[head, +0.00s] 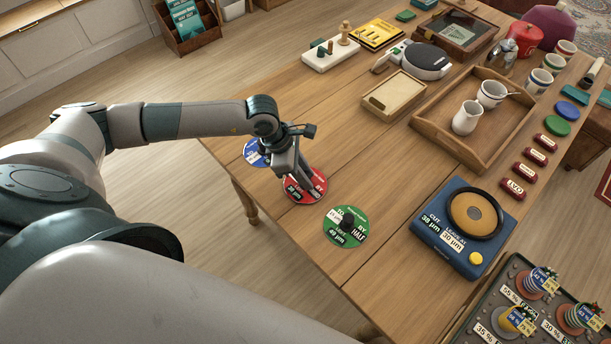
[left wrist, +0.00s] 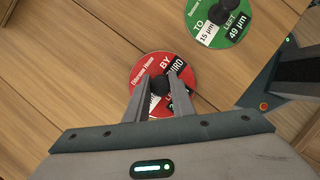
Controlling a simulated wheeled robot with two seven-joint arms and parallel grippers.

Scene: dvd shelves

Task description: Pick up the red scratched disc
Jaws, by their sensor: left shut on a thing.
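The red disc (head: 306,192) lies on the wooden table near its left edge, between a blue disc (head: 257,152) and a green disc (head: 346,228). It also shows in the left wrist view (left wrist: 146,67), with white lettering and a dark knob at its centre. My left gripper (head: 303,184) reaches down over the red disc. In the left wrist view its two fingers (left wrist: 160,88) are closed on the dark knob of the red disc. The fingers hide part of the label, so I cannot make out a scratch. My right gripper is not in view.
A blue machine (head: 463,228) with a round plate stands to the right. A wooden tray (head: 440,130) with cups and a small light box (head: 395,95) lie further back. A dark rack (head: 490,325) with small discs is at bottom right. Bare table lies right of the green disc.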

